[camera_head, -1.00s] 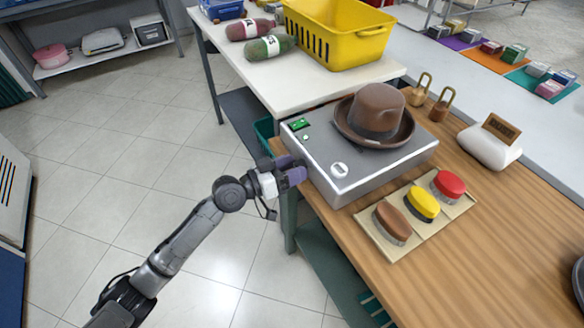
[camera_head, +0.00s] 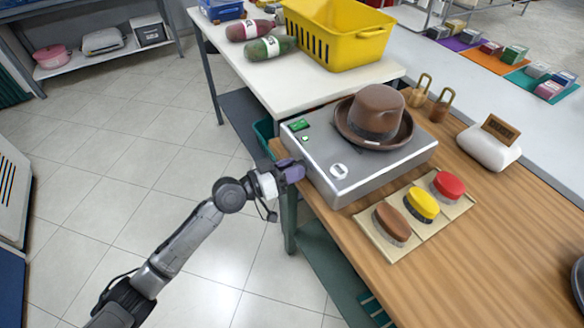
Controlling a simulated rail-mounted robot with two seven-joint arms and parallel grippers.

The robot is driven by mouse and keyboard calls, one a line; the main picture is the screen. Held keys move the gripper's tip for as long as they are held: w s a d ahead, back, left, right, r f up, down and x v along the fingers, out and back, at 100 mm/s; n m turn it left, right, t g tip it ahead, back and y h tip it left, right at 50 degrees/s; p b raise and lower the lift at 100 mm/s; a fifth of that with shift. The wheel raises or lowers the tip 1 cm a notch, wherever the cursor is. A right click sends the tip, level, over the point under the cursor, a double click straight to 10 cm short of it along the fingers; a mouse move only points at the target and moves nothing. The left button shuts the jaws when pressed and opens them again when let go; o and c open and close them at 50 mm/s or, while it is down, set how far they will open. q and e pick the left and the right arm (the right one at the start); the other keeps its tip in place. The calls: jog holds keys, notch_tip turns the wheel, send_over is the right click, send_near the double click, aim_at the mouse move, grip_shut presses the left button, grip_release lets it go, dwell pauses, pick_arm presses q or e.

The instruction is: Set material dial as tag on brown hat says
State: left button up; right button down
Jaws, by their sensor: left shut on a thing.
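The brown hat (camera_head: 376,114) sits brim down on top of the silver-grey machine (camera_head: 388,168). No readable tag shows on it. A green display (camera_head: 299,125), a small green light (camera_head: 305,138) and a white round mark (camera_head: 339,170) are on the machine's top. My left gripper (camera_head: 296,171) is against the machine's left side face, shut on what appears to be the material dial, which the fingers hide. The dial's setting cannot be read. My right gripper is not in view.
Brown (camera_head: 391,224), yellow (camera_head: 421,204) and red (camera_head: 448,185) brushes lie on a tan mat in front of the machine. Brass weights (camera_head: 420,90) and a white block with a brown sign (camera_head: 488,148) stand right. A yellow basket (camera_head: 338,38) is on the white table behind.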

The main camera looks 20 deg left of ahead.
pick_arm(q)
jog(key=n+p, duration=0.1)
jog(key=n, duration=0.4)
jog(key=shift+p, duration=0.4)
jog(key=shift+n, duration=0.3)
jog(key=o, duration=0.9)
jog(key=shift+f, duration=0.15)
